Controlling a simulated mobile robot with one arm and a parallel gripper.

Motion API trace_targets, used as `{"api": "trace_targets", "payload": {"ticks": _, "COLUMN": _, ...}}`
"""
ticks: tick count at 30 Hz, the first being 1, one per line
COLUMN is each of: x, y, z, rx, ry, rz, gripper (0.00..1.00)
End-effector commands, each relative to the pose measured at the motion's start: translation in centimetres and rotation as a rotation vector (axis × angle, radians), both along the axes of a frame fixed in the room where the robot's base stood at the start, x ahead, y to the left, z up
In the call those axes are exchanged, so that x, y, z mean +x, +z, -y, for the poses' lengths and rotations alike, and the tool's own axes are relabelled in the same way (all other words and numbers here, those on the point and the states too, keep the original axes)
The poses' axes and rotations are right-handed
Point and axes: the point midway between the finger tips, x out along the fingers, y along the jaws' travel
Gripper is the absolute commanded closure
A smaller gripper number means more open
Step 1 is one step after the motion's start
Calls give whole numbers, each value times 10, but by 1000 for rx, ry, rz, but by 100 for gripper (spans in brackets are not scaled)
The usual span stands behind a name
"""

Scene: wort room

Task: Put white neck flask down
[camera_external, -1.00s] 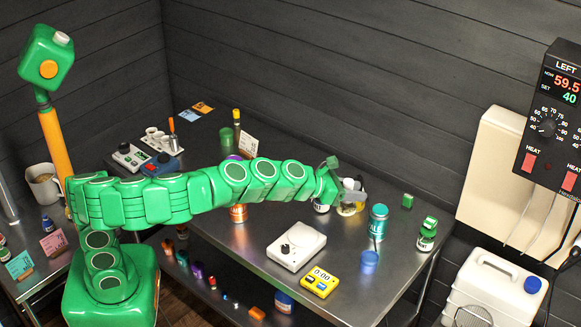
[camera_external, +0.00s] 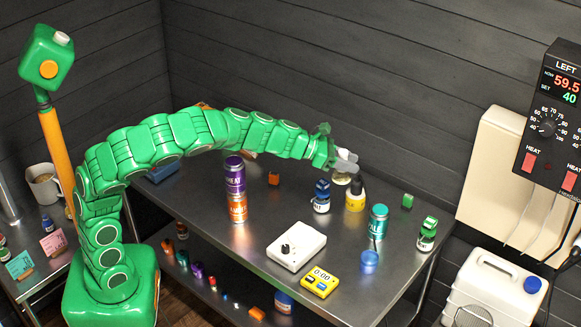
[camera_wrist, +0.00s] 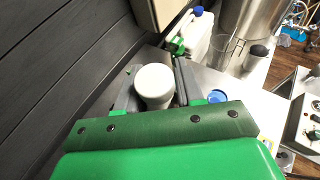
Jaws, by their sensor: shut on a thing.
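My gripper (camera_external: 346,163) is shut on the white neck flask (camera_external: 342,179), whose pale yellowish lower part shows just below the fingers in the external view. The flask appears raised off the steel table, behind the yellow bottle (camera_external: 355,199). In the wrist view, the flask's round white top (camera_wrist: 154,82) sits between the two grey fingers of my gripper (camera_wrist: 155,95).
A white scale (camera_external: 297,246) and yellow timer (camera_external: 320,282) lie in front.

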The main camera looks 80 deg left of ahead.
Motion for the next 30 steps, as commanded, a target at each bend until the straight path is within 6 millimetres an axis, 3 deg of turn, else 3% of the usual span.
{"api": "trace_targets", "payload": {"ticks": 3, "x": -6, "y": 0, "z": -20, "rx": 0, "ry": -34, "rz": -1, "gripper": 100}}
{"api": "trace_targets", "payload": {"ticks": 14, "x": -27, "y": 0, "z": -62, "rx": 0, "ry": -152, "rz": 2, "gripper": 100}}
{"api": "trace_targets", "payload": {"ticks": 30, "x": -78, "y": -3, "z": -120, "rx": 0, "ry": -311, "rz": -1, "gripper": 100}}
